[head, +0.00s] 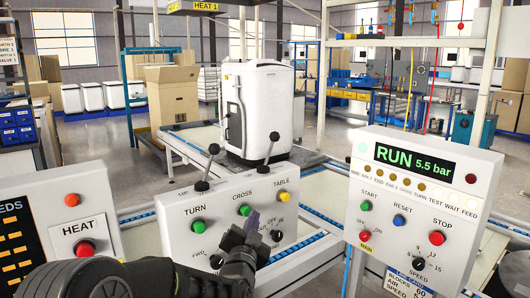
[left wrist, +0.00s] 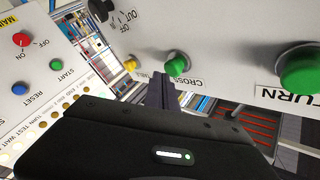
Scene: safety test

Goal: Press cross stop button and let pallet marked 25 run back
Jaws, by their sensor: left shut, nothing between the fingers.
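The panel (head: 170,214) carries a green button under the label CROSS (head: 244,210); the same CROSS button shows in the left wrist view (left wrist: 177,60). I see no button labelled cross stop. My left gripper (head: 253,218) is shut and empty in front of the panel, fingertips just below the CROSS button in the head view. In the left wrist view its fingertips (left wrist: 164,78) point at the panel close to that button; I cannot tell whether they touch. A white appliance (head: 240,105) stands on the conveyor behind. No pallet marking 25 is readable. My right gripper is not in view.
Beside CROSS are a green TURN button (head: 198,226) and a yellow TABLE button (head: 284,196). Black levers (head: 214,149) rise from the panel top. A red HEAT button (head: 84,248) is at left. The right panel (head: 418,180) reads RUN 5.5 bar, with a red STOP button (head: 437,238).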

